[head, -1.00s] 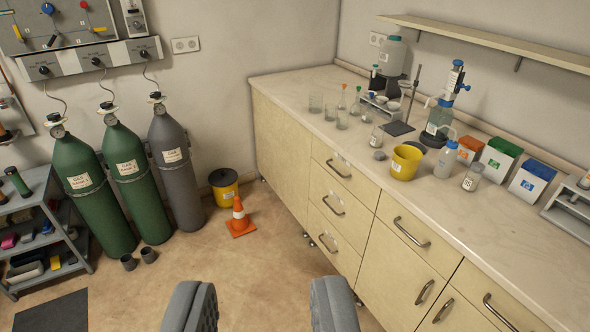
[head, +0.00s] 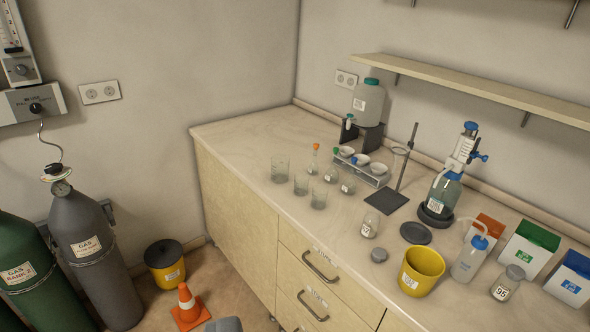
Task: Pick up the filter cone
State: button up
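A small rack (head: 372,180) on the bench, near the back wall, holds several white cone-like cups (head: 362,159). They may be filter cones, but they are too small to tell surely. A thin stand (head: 402,178) with a ring or funnel at its top stands just right of the rack. My gripper shows only as one grey fingertip (head: 225,325) at the bottom edge. It is far from the rack and apart from everything on the bench. The rest of the gripper is out of view.
Glass beakers (head: 280,170) and flasks stand left of and before the rack. A yellow pot (head: 421,271), bottles and boxes fill the right side. A shelf (head: 465,83) overhangs the back. An orange traffic cone (head: 187,303) and gas cylinders (head: 88,245) stand on the floor.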

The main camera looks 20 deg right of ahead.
aim_at(345, 152)
jog(key=i, duration=2.75)
jog(key=z, duration=0.1)
